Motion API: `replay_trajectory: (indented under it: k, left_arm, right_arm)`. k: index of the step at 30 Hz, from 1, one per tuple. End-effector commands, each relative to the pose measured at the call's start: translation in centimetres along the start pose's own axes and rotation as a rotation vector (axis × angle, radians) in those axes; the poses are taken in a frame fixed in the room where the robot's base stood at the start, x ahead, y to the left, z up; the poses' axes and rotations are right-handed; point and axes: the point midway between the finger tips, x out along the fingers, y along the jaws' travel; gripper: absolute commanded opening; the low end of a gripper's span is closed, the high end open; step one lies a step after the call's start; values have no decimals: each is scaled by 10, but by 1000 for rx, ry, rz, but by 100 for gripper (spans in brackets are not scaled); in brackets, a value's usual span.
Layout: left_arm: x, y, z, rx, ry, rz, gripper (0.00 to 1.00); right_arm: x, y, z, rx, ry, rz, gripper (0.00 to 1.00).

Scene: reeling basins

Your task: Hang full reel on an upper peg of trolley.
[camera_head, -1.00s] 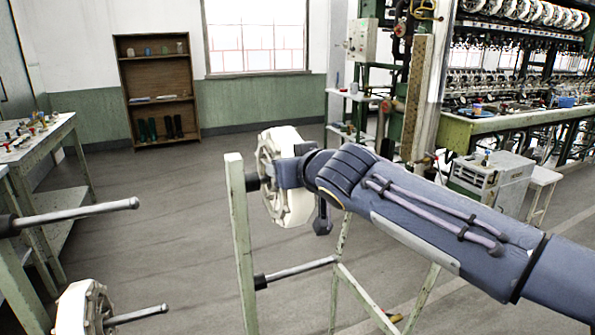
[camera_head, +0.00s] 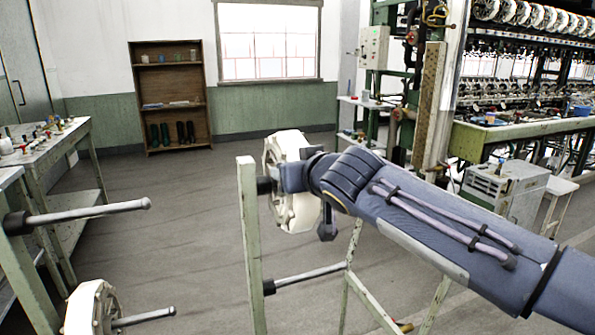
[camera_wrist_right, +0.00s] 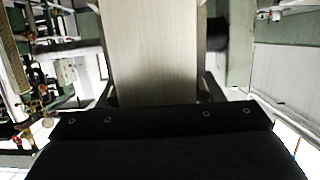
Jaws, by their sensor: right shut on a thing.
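The full reel (camera_head: 293,205), white with a faceted rim, is at the upper right peg position of the pale green trolley (camera_head: 252,250). It sits close against the black collar (camera_head: 264,186) on the trolley post. The upper peg's rod is hidden, so I cannot tell whether it passes through the reel. My right gripper (camera_head: 292,178) is shut on the reel from the right. In the right wrist view, the reel's pale wound face (camera_wrist_right: 155,55) lies between the fingers, with the dark collar (camera_wrist_right: 216,35) right of it. My left gripper is not in view.
A bare lower peg (camera_head: 308,277) is below the reel. On the left are a bare upper peg (camera_head: 90,212) and a lower peg carrying another reel (camera_head: 82,312). A worktable (camera_head: 50,165) stands left, reeling machinery (camera_head: 520,130) right. The floor behind is clear.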

Motion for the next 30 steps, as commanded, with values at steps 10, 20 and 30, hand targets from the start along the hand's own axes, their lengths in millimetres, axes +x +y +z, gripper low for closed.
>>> replay_trajectory:
  k: [10, 20, 30]
  left_arm:
    - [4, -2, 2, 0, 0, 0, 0]
    - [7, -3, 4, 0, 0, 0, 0]
    - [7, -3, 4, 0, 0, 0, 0]
  right_arm:
    - [0, 0, 2, 1, 3, -1, 33]
    - [1, 0, 3, 1, 3, -1, 33]
    - [1, 0, 4, 0, 2, -1, 82]
